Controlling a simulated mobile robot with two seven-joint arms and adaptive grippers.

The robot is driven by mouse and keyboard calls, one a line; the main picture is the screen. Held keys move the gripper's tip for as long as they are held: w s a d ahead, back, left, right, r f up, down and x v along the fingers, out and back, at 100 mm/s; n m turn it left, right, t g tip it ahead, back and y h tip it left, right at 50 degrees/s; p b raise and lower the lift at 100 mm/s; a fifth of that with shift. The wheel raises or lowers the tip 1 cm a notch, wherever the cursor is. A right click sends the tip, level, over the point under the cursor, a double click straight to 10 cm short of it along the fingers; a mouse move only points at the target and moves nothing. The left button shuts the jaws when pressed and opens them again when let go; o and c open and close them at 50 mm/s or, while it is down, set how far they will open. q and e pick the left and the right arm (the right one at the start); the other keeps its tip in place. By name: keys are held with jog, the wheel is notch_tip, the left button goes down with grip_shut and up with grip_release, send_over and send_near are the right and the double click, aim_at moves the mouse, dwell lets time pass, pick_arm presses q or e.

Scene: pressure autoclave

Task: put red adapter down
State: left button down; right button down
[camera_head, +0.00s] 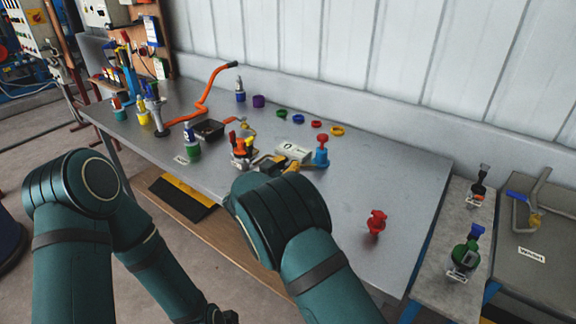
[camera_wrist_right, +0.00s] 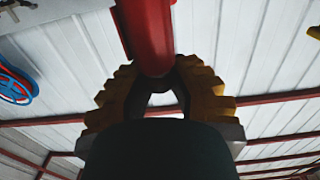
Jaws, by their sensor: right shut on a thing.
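My right gripper (camera_head: 278,163) is over the middle of the metal table, partly hidden by its own arm. In the right wrist view its yellow-padded fingers (camera_wrist_right: 160,100) are shut on a red cylindrical piece (camera_wrist_right: 150,40), which I take for the red adapter. The piece's far end runs out of that view. In the head view I cannot clearly separate the held piece from the items around the fingers, nor tell its height above the table. My left arm hangs at the lower left; its dark end (camera_head: 222,314) is cut off, with no fingers clear.
The table (camera_head: 330,220) holds a red valve-like piece (camera_head: 376,222), a blue piece with red top (camera_head: 321,152), a white display box (camera_head: 293,151) and an orange-black item (camera_head: 241,150). Coloured rings (camera_head: 317,124) lie at the back. The front right is mostly clear.

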jog(key=shift+f, duration=0.3)
jog(key=c, duration=0.9)
grip_release()
jog(key=shift+c, duration=0.2)
jog(key=shift+s+a+r, duration=0.1)
jog(key=shift+r, duration=0.4)
jog(key=p+v, duration=0.1)
jog(key=v, duration=1)
jog(key=shift+s+a, duration=0.2)
jog(key=shift+s, duration=0.1)
jog(key=shift+f, duration=0.15)
